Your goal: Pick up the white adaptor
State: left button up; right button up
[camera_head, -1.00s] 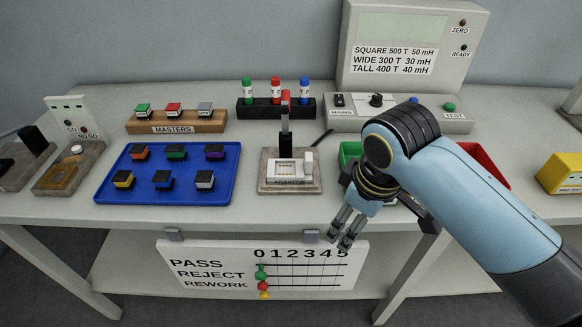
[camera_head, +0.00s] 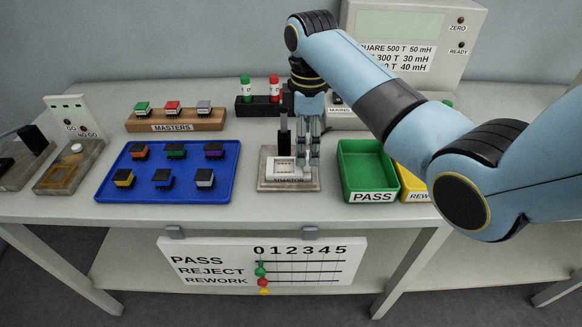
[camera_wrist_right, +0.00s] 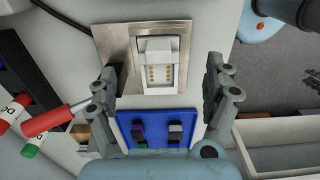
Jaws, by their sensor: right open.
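The white adaptor (camera_head: 281,172) sits on a grey metal fixture plate (camera_head: 264,184) at the middle of the table. In the right wrist view the adaptor (camera_wrist_right: 157,47) shows gold contacts on its face. My right gripper (camera_head: 308,166) points down over the right part of the plate, its fingers in front of the adaptor's right end. In the wrist view my right gripper (camera_wrist_right: 161,88) is open and empty, with the adaptor between and beyond its fingers. I cannot tell whether they touch it. My left gripper is not in view.
A dark post (camera_head: 284,137) stands behind the adaptor; a red handle (camera_wrist_right: 55,118) shows in the wrist view. A blue tray (camera_head: 120,186) with several small connectors lies left. A green PASS bin (camera_head: 366,160) stands right. Bare table lies between tray and plate.

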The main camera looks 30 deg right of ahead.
aim_at(288, 164)
notch_tip(288, 164, down, 6)
jog(key=shift+d+f, duration=0.1)
jog(key=shift+c, duration=0.2)
jog(key=c, duration=1.3)
jog(key=shift+c, duration=0.5)
jog(key=shift+w, duration=0.1)
